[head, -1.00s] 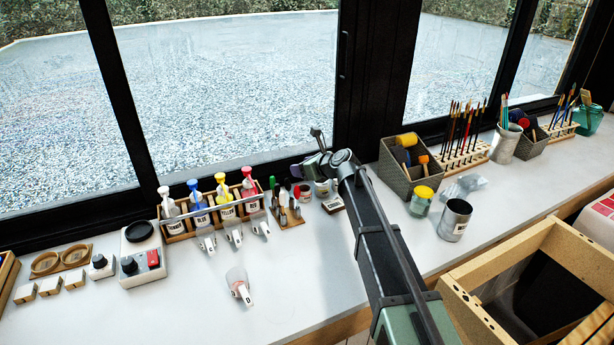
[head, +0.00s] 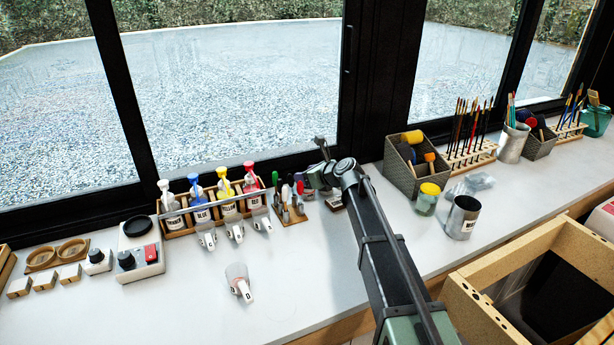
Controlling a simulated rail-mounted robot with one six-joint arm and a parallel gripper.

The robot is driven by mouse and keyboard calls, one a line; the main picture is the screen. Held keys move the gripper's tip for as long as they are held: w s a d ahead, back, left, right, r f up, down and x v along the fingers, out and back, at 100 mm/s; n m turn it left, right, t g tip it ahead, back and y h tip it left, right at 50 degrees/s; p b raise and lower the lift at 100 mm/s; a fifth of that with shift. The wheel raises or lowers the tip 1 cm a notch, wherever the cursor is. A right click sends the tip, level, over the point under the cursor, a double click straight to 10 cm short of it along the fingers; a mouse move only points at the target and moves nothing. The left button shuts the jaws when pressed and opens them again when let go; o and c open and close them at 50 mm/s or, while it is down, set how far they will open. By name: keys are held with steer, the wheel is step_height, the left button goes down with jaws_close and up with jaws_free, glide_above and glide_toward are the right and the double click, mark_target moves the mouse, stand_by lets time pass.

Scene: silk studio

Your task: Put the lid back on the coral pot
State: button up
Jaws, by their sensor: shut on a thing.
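My gripper (head: 322,178) is at the back of the table, right of the small tool rack. My own wrist and arm hide its fingertips. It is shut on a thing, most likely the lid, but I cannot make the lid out. A dark-edged block or label (head: 335,202) shows just below the gripper, partly covered. The coral pot cannot be told apart here; it may be hidden behind my wrist.
A rack of pump bottles (head: 212,208) and a wooden tool rack (head: 289,212) stand left of the gripper. A grey bin (head: 411,172), a yellow-lidded jar (head: 426,199) and a metal can (head: 462,217) stand right.

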steer(key=shift+f+b, duration=0.5)
steer(key=shift+f, duration=0.05)
steer(key=o, duration=1)
steer(key=shift+c, duration=0.2)
steer(key=shift+r, duration=0.1)
steer(key=p+v, duration=0.4)
steer(key=v, duration=0.6)
steer(key=shift+s+d+p, duration=0.3)
steer(key=shift+p, duration=0.05)
steer(key=shift+r, duration=0.1)
